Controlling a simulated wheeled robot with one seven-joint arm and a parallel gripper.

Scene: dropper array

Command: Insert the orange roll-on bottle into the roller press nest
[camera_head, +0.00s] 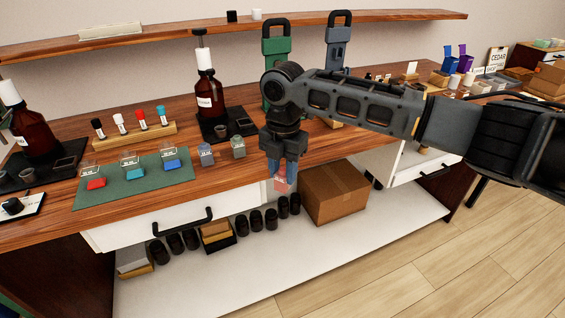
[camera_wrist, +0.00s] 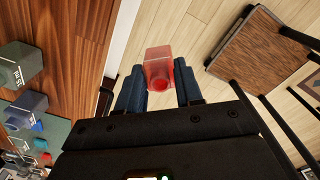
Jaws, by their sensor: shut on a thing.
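My gripper (camera_head: 281,172) is shut on a small translucent reddish-orange bottle (camera_head: 283,184), held in front of the bench's front edge, above the lower shelf. In the wrist view the bottle (camera_wrist: 158,66) sits between the two blue-grey fingers, with a round red spot on the side facing the camera. A green press (camera_head: 276,45) and a blue-grey press (camera_head: 338,50) stand on the bench behind my arm. I cannot tell which is the roller press; their lower parts and any nest are mostly hidden by my arm.
A green mat (camera_head: 130,192) holds small bottles with red, teal and blue contents. Two greyish small bottles (camera_head: 206,154) stand right of it. Brown pump bottles (camera_head: 207,92) and a wooden rack (camera_head: 133,138) stand behind. A cardboard box (camera_head: 335,193) sits on the lower shelf.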

